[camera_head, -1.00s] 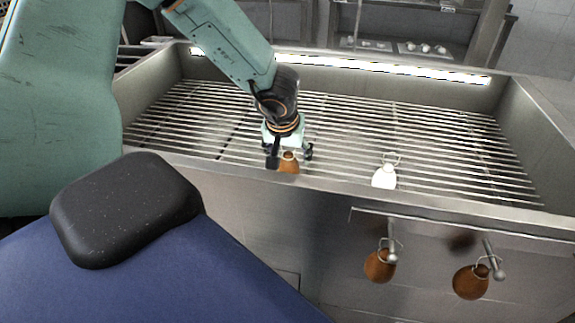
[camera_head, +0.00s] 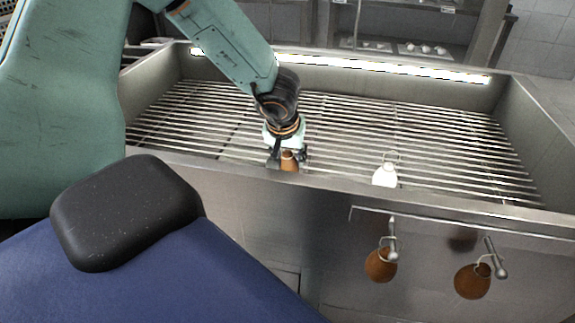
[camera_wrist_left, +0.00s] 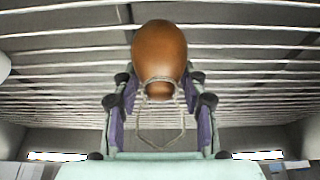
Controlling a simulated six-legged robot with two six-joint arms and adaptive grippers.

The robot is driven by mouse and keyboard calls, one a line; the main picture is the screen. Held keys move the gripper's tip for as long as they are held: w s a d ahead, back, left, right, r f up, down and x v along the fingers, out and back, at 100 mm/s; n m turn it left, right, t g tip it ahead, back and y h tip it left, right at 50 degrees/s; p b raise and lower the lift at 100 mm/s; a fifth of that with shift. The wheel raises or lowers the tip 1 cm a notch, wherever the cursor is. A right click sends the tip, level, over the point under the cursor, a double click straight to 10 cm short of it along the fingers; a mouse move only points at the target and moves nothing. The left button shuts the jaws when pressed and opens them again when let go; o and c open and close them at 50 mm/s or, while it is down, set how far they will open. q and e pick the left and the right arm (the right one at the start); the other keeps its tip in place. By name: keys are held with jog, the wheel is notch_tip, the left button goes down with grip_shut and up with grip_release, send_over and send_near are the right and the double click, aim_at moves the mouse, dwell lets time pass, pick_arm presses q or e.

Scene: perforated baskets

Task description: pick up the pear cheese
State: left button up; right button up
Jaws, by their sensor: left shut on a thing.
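A brown pear cheese (camera_head: 289,161) is at the front of the steel grate, just behind the basin's front wall. My left gripper (camera_head: 288,158) points down over it and is shut on it. In the left wrist view the brown pear cheese (camera_wrist_left: 159,58) has a wide round body, a narrow neck and a loop of cord, and my left gripper's fingers (camera_wrist_left: 160,92) are on both sides of the neck. A white pear cheese (camera_head: 385,175) with a cord loop is further right on the grate. My right gripper is not in view.
Two brown pear cheeses, a left one (camera_head: 380,265) and a right one (camera_head: 472,281), hang from hooks on the basin's front. The steel basin's front rim (camera_head: 330,186) is close to my left gripper. The grate (camera_head: 430,135) is bare behind.

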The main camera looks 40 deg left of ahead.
pick_arm(q)
jog(key=shift+w, duration=0.15)
jog(key=shift+c, duration=0.7)
jog(key=shift+r, duration=0.1)
notch_tip(320, 180, up, 10)
jog(key=p, duration=0.6)
jog(key=shift+p, duration=0.4)
